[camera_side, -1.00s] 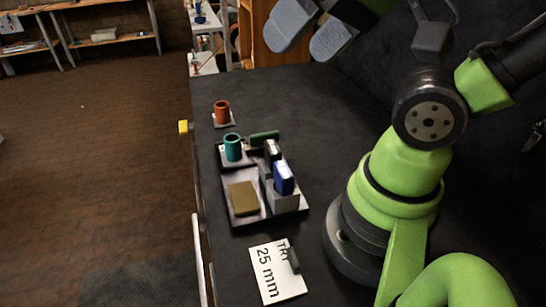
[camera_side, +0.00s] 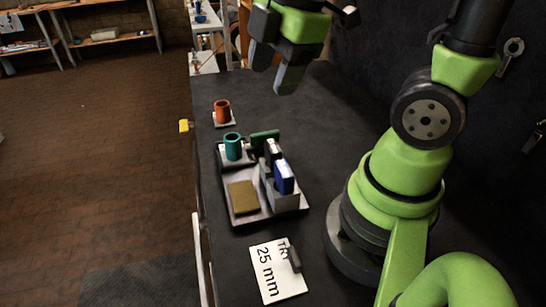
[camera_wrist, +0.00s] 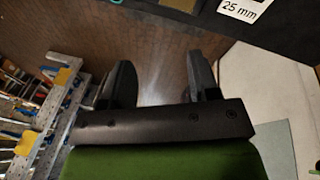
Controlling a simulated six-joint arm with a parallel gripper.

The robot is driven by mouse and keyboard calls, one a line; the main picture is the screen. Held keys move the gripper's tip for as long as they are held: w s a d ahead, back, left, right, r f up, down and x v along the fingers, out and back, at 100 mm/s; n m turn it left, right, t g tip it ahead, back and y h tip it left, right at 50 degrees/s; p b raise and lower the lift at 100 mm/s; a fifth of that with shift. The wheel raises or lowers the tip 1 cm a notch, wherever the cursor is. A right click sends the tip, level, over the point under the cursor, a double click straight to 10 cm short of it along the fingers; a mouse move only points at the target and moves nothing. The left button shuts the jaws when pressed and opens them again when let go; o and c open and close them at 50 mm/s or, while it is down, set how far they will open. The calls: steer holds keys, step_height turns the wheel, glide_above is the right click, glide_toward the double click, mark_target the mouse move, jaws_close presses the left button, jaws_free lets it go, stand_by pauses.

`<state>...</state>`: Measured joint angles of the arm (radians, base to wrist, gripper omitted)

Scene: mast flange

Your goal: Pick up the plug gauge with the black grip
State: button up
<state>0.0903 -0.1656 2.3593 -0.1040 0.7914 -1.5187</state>
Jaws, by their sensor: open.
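In the side view, a black-gripped piece (camera_side: 272,152), which looks like the plug gauge, stands upright in a grey stand on a dark tray (camera_side: 254,217). A blue-gripped piece (camera_side: 284,177) stands just in front of it in the same stand. The lower parts of both are hidden in the stand. My gripper (camera_side: 276,66) is open and empty, high above the far part of the bench and well apart from the tray. In the wrist view, its two dark fingers (camera_wrist: 161,84) are spread with nothing between them.
A teal ring (camera_side: 232,146), a green-handled piece (camera_side: 264,138) and a brown pad (camera_side: 243,197) are on the tray. An orange ring (camera_side: 222,111) is behind it. A 25 mm card (camera_side: 270,282) with a dark bar on it lies in front. The bench right of the tray is clear.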

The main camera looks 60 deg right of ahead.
mark_target(273, 145)
steer(key=d+f+n+g, duration=0.1)
steer(key=f+n, duration=0.1)
steer(key=n, duration=0.2)
steer(key=w+f+n+g, duration=0.1)
steer(key=f+n, duration=0.1)
steer(key=n, duration=0.2)
steer(key=w+d+f+n+g, duration=0.1)
steer(key=f+n, duration=0.2)
steer(key=n, duration=0.1)
steer(key=shift+w+d, duration=0.1)
steer(key=shift+d, duration=0.2)
steer(key=shift+d+f+n, duration=0.1)
steer(key=shift+f+n, duration=0.2)
steer(key=shift+n, duration=0.4)
steer(key=shift+f, duration=0.35)
steer(key=shift+s+d+f, duration=0.1)
steer(key=shift+f, duration=2.25)
steer(key=shift+s+d+f, duration=0.1)
steer(key=shift+f, duration=2.25)
steer(key=c, duration=1)
steer(key=shift+r, duration=0.1)
